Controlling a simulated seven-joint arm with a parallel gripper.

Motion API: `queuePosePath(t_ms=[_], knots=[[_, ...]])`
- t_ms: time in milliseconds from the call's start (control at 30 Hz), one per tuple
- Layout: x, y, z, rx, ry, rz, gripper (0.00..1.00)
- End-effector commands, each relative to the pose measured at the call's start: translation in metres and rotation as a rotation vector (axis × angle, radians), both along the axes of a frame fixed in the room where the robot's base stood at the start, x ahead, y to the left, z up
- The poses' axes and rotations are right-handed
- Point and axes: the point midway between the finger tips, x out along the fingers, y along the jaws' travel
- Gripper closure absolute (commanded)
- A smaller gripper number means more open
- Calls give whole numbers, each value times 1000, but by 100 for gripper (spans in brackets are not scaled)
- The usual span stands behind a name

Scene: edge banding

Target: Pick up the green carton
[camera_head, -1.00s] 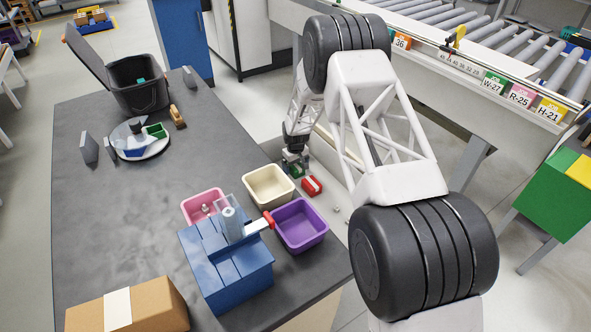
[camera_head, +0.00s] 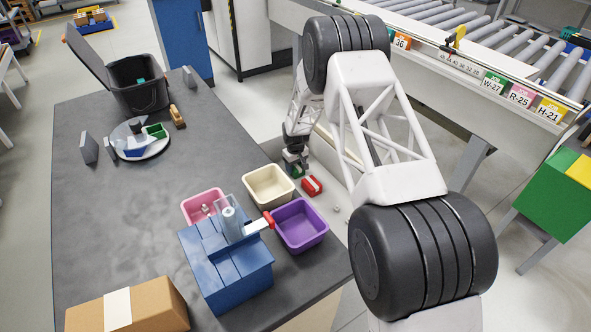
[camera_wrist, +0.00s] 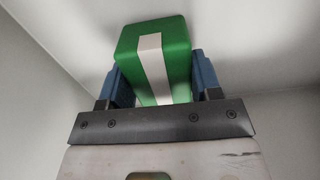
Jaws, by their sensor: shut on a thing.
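The green carton (camera_wrist: 180,50) with a white stripe sits between the two blue fingers of my gripper (camera_wrist: 155,80) in the wrist view. The fingers are shut on its sides. In the head view my gripper (camera_head: 295,163) is beyond the cream bin, off the table's right edge. Only a little green shows under it there, and my arm hides part of that area. I cannot tell from these frames whether the carton touches the surface below.
A red carton (camera_head: 312,186) with a white stripe lies close to my gripper. Cream (camera_head: 268,203), pink (camera_head: 188,211) and purple (camera_head: 325,237) bins stand on the dark table (camera_head: 80,240), by a blue block-shaped fixture (camera_head: 215,290). Pale walls surround the carton in the wrist view.

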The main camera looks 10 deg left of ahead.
Motion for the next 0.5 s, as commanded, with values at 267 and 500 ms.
queuePosePath(t_ms=[267,500], knots=[[0,0,1,0,0,0,66],[0,0,15,0,-1,0,66]])
